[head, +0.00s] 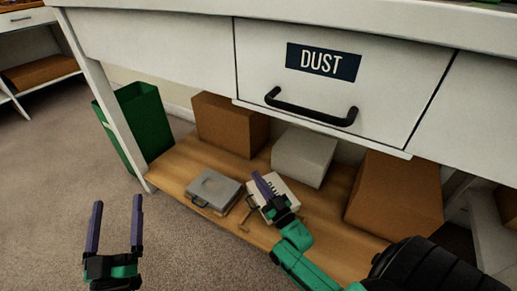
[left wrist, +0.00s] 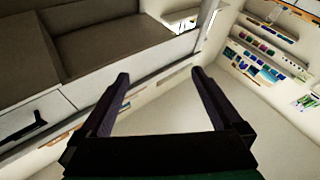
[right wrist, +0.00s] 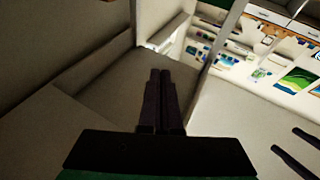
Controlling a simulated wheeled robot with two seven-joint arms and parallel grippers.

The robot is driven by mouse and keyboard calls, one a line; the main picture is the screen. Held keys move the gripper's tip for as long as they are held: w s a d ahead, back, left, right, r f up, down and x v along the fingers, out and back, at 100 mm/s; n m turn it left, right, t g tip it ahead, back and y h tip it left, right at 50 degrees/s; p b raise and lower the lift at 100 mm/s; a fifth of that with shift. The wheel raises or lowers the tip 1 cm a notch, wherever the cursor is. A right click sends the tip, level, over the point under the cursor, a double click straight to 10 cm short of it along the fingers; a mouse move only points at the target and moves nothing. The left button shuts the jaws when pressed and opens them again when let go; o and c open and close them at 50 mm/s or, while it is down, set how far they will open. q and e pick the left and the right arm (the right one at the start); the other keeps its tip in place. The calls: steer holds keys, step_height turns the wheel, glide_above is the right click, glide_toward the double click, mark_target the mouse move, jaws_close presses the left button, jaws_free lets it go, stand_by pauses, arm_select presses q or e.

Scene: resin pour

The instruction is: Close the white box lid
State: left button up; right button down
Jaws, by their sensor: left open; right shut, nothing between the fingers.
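A flat white box (head: 289,187) with dark marks on its top lies on the low wooden shelf. My right gripper (head: 258,175) is shut and empty, and it overlaps this box in the head view; I cannot tell whether it touches. The gripper and arm hide part of the box, and I cannot tell how its lid stands. A taller, plain pale box (head: 304,156) stands behind it and looks closed. The right wrist view shows the shut fingers (right wrist: 160,72) side by side. My left gripper (head: 117,205) is open and empty over the carpet, left of the shelf.
A grey case (head: 214,188) lies left of the flat white box. Brown cartons (head: 230,122) (head: 397,195) stand behind and to the right. A green bin (head: 135,125) stands left. A drawer marked DUST (head: 385,100) with a black handle (head: 310,108) overhangs the shelf. Carpet in front is clear.

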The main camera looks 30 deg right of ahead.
arm_select(q)
steer(key=s+d+f+g+p, duration=0.1)
steer(key=s+f+g+p, duration=0.2)
steer(key=s+f, duration=0.3)
steer(key=s+f+g+y+p, duration=0.1)
steer(key=s+f+g+p, duration=0.2)
steer(key=f, duration=1)
steer(key=s+g, duration=0.3)
steer(key=shift+s+d+n+y+p, duration=0.3)
steer(key=shift+d, duration=0.05)
arm_select(e)
step_height(320, 180, up, 12)
